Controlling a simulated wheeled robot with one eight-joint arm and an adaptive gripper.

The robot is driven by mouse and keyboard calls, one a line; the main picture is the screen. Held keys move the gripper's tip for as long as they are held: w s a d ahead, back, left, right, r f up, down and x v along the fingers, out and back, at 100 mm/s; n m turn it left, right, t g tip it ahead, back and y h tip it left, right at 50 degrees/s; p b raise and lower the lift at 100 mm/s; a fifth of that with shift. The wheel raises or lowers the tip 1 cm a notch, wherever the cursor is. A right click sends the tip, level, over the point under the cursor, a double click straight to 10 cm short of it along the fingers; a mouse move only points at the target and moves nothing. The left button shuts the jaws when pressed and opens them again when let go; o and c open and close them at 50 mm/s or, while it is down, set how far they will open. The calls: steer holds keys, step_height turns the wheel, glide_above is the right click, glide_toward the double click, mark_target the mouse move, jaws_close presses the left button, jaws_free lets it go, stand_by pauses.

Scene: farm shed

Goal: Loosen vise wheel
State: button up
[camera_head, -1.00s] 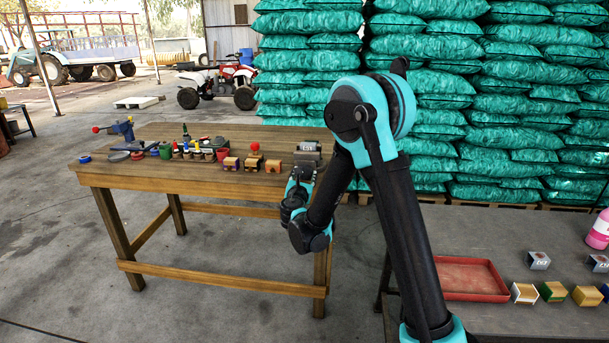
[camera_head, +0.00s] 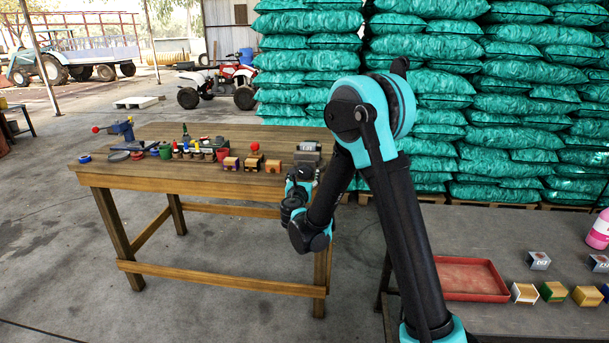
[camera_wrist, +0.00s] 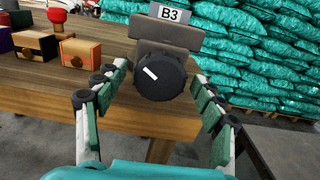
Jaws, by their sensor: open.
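The vise wheel (camera_wrist: 160,76) is a round black knob with a white mark on its face, in the middle of the wrist view. It sits on the front of a grey vise (camera_wrist: 166,32) with a label reading B3. The vise also shows in the head view (camera_head: 307,152) at the table's right end. My gripper (camera_wrist: 162,82) is open, with one finger left and one finger right of the wheel. I cannot tell whether either finger touches it. In the head view my gripper (camera_head: 301,180) is at the table's right front edge, and the wheel is hidden there.
The wooden table (camera_head: 150,180) holds several small blocks, bottles and a blue vise-like tool (camera_head: 122,130). Small boxes (camera_wrist: 80,50) stand left of the vise. Green sacks (camera_head: 500,120) are stacked behind. A grey table with a red tray (camera_head: 470,279) is at right.

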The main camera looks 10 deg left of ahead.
steer(key=m, duration=0.8)
steer(key=shift+s, duration=0.1)
steer(key=m, duration=0.4)
steer(key=shift+m, duration=0.4)
steer(key=m, duration=1)
steer(key=shift+s+m, duration=0.1)
steer(key=shift+m, duration=0.3)
steer(key=m, duration=0.6)
